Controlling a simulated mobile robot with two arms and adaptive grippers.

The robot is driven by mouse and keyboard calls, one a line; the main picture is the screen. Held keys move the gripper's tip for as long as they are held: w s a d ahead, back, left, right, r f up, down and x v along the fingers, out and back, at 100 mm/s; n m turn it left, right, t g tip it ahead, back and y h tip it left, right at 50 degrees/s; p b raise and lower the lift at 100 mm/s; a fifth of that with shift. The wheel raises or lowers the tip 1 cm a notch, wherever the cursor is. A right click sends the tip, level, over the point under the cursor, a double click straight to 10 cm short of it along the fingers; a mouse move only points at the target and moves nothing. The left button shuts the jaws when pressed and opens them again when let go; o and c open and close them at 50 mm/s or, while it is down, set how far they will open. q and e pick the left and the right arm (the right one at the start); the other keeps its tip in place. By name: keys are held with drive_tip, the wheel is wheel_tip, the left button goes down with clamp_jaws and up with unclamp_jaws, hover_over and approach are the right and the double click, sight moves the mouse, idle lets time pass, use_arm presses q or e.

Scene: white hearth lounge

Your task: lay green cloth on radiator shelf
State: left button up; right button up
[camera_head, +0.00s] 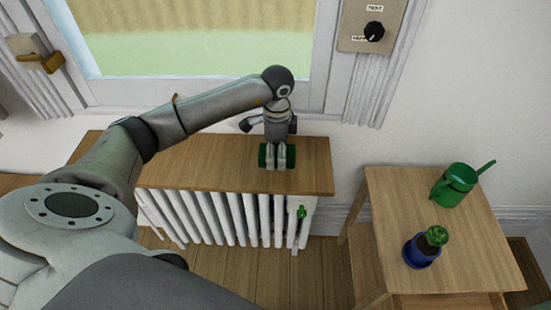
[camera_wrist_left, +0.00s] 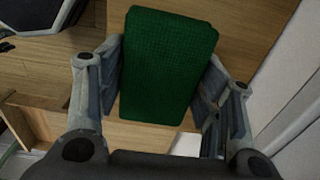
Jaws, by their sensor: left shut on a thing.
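The wooden radiator shelf (camera_head: 205,165) runs below the window, above a white radiator. My left gripper (camera_head: 276,166) points down over the right part of the shelf, shut on the green cloth (camera_head: 263,156). Only small parts of the cloth show on both sides of the fingers in the head view. In the left wrist view the cloth (camera_wrist_left: 168,65) is a dark green folded block between the two fingers (camera_wrist_left: 160,85), with wood behind it. I cannot tell whether it touches the shelf. My right gripper is not in view.
A wooden side table (camera_head: 390,205) stands at the right, with a green watering can (camera_head: 455,186) and a cactus in a blue pot (camera_head: 421,252). A green radiator valve (camera_head: 302,211) is below the shelf's right end. A dial panel (camera_head: 371,26) is on the wall. The shelf's left part looks clear.

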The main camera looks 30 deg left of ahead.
sight(276, 160)
use_arm(q)
drive_tip(key=shift+w+a+f, duration=0.3)
drive_tip(key=shift+f, duration=0.25)
drive_tip(key=shift+w+a+f, duration=0.25)
drive_tip(key=shift+a+f, duration=0.05)
drive_tip(key=shift+f, duration=1.7)
drive_tip(key=shift+f, duration=0.1)
drive_tip(key=shift+f, duration=0.1)
drive_tip(key=o, duration=1)
wheel_tip(276, 160, up, 12)
drive_tip(key=shift+r, duration=0.25)
